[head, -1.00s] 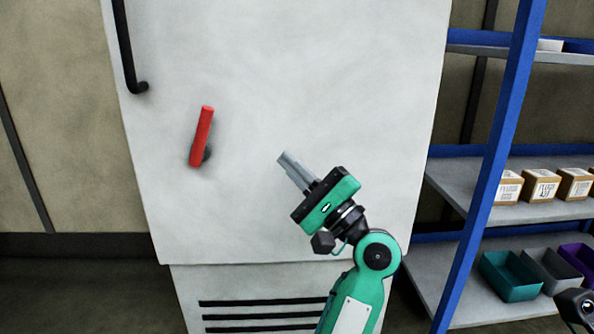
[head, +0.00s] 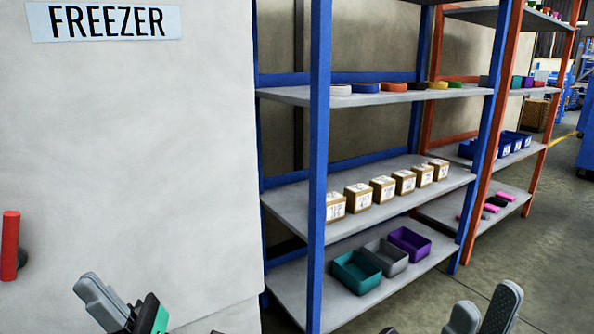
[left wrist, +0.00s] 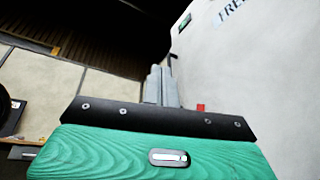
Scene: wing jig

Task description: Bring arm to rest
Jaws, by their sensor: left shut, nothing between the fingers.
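My left gripper (head: 92,290) shows at the bottom left of the head view, in front of the freezer (head: 130,150). Its grey fingers lie together with nothing between them. They also show shut in the left wrist view (left wrist: 162,80), past the green gripper body. My right gripper (head: 488,300) shows at the bottom right of the head view. Its two grey fingers stand apart with nothing seen between them. Most of both arms is out of the head view.
A red handle (head: 10,245) sticks out of the freezer at the left edge. A blue-framed shelf (head: 318,160) stands right of the freezer, with several boxes (head: 383,189) and open bins (head: 358,272). An orange-framed shelf (head: 487,140) stands beyond it. Floor (head: 545,250) is clear at the right.

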